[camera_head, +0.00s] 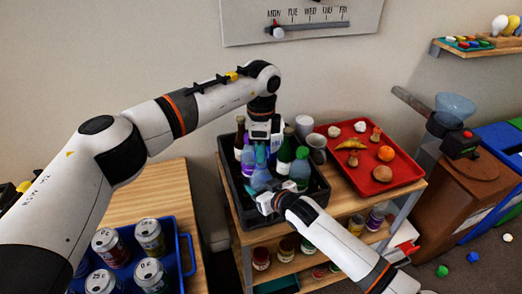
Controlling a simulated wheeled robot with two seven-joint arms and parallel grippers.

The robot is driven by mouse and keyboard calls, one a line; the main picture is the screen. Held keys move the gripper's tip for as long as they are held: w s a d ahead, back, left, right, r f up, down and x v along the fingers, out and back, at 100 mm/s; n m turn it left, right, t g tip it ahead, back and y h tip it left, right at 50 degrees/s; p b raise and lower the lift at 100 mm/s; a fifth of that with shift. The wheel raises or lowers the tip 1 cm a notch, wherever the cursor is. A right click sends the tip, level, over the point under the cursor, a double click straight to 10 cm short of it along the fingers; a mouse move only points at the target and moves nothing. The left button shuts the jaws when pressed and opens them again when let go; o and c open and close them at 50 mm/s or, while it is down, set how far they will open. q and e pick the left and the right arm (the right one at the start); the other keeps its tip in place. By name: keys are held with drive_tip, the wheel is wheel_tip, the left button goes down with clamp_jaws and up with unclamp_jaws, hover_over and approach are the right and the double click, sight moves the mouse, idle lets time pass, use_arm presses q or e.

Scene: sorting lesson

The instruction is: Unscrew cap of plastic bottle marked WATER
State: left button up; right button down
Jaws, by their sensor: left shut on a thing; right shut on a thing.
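A clear bluish plastic bottle (261,178) stands in the dark crate (317,195) among other bottles. The WATER marking is too small to read. My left gripper (262,145) reaches down from above and is shut at the bottle's top, apparently on its cap, which it mostly hides. My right gripper (266,198) comes in from the lower right and is shut on the lower body of the same bottle, hiding part of it. The bottle looks about upright.
Several glass and plastic bottles crowd the crate, including a green one (300,170). Two mugs (317,146) stand behind it. A red tray (372,181) with food items lies to the right. A blue crate of cans (186,255) is at the lower left.

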use_arm(q)
drive_tip(key=shift+r, duration=0.1)
drive_tip(key=shift+r, duration=2)
use_arm(e)
drive_tip(key=shift+c, duration=2.2)
unclamp_jaws()
